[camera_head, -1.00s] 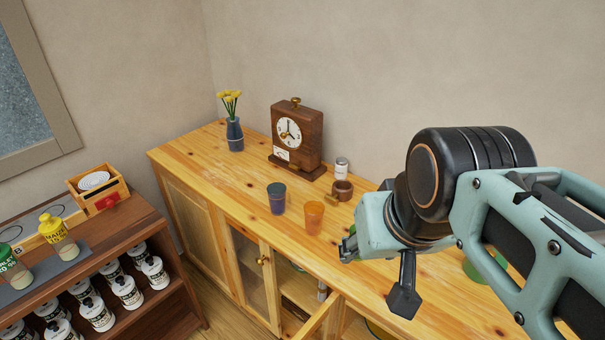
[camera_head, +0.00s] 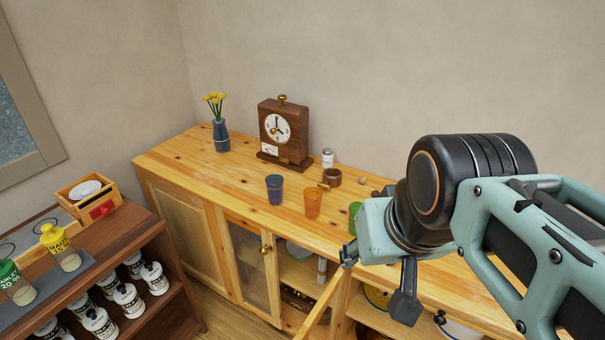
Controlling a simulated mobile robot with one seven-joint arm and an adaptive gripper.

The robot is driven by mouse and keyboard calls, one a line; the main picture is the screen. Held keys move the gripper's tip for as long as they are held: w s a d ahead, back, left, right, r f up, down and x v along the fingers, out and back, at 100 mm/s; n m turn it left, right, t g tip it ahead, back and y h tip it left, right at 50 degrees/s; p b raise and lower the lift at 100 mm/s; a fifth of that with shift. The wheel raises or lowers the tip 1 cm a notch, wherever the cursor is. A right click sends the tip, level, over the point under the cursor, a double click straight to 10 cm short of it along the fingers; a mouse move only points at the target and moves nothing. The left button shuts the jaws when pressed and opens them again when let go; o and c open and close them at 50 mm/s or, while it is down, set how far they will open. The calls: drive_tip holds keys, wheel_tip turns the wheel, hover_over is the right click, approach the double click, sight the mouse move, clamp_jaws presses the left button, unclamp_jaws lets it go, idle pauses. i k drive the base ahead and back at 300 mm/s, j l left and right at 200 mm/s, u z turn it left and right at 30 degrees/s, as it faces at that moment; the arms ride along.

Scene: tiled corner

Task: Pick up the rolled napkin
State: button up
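I cannot make out a rolled napkin for sure in this view. A small pale upright cylinder (camera_head: 322,270) shows inside the open part of the wooden cabinet (camera_head: 190,165), too small to identify. My gripper (camera_head: 347,254) is in front of the cabinet's front edge, right of centre, apart from that cylinder. Its fingers are small and seen from the side, so I cannot tell whether they are open or shut. My arm hides the right part of the cabinet top.
On the top stand a flower vase (camera_head: 221,135), clock (camera_head: 284,130), blue cup (camera_head: 275,189), orange cup (camera_head: 312,203), partly hidden green cup (camera_head: 354,217), brown mug (camera_head: 333,177) and small jar (camera_head: 327,158). A cabinet door (camera_head: 322,307) stands open. A dark shelf (camera_head: 135,235) is at left.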

sight(323, 270)
drive_tip(key=k+j+z, duration=0.2)
drive_tip(key=k+j, duration=0.1)
drive_tip(key=k, duration=0.6)
